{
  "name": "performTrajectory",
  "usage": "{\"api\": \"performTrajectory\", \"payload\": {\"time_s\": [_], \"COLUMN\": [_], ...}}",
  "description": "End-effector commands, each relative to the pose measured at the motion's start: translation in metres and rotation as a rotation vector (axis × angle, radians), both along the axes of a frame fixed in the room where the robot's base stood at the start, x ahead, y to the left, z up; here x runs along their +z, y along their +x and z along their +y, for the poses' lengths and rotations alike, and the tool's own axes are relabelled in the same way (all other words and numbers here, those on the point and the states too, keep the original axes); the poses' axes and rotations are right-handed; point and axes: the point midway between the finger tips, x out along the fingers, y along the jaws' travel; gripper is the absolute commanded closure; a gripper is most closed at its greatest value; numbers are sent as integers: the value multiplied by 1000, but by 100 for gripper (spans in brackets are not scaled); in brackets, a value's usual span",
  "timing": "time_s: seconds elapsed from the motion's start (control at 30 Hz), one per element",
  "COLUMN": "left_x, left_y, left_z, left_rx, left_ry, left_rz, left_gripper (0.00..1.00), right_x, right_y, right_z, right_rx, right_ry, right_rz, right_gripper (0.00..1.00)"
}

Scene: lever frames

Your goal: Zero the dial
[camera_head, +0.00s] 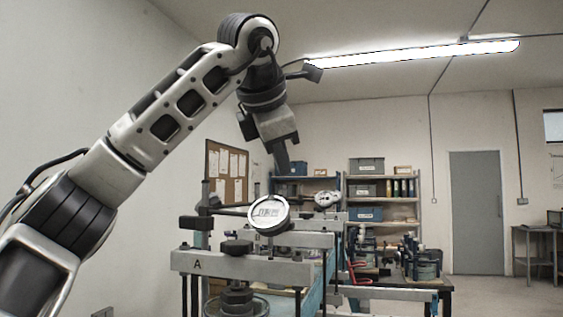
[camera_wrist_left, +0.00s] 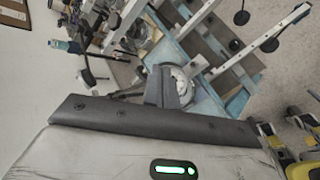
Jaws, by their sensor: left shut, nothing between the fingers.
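A round white dial (camera_head: 269,214) with a metal rim faces me above the front grey beam (camera_head: 250,266) marked "A". A second round dial (camera_head: 327,199) stands farther back, seen at an angle. My left gripper (camera_head: 284,163) is shut and empty, pointing down, above the front dial in the picture and apart from it. In the left wrist view its dark fingers (camera_wrist_left: 166,72) are together and partly cover a round pale dial (camera_wrist_left: 184,88); I cannot tell which dial that is. The front dial's needle is too small to read. My right gripper is not in view.
Dark stacked weights (camera_head: 237,298) hang under the front beam. A black knob (camera_head: 237,247) sits on top of it. More beams and posts stand behind to the right. Shelves with bins (camera_head: 367,190) and a grey door (camera_head: 476,210) are at the back. Air left of the frame is clear.

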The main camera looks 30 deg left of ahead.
Motion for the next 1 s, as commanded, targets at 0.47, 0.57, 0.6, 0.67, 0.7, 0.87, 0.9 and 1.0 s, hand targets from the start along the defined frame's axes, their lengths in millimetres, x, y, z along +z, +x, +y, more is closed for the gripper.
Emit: {"api": "performTrajectory", "payload": {"time_s": [0.47,0.57,0.6,0.67,0.7,0.87,0.9,1.0], "left_x": [-42,-47,-50,-55,-58,-72,-74,-81], "left_y": [-55,-53,-50,-45,-41,-27,-23,-16], "left_z": [-25,-25,-25,-24,-23,-20,-19,-18], "left_rx": [-391,-411,-411,-410,-409,-409,-410,-410], "left_ry": [355,369,369,368,368,368,367,367], "left_rz": [72,80,81,82,81,81,82,81], "left_gripper": [100,100,100,100,100,100,100,100], "right_x": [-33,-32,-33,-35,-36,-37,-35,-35], "right_y": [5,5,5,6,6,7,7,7], "right_z": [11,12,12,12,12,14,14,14], "right_rx": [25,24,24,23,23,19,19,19], "right_ry": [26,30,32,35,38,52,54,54], "right_rz": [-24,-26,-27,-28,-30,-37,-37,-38], "right_gripper": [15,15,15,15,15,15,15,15]}}
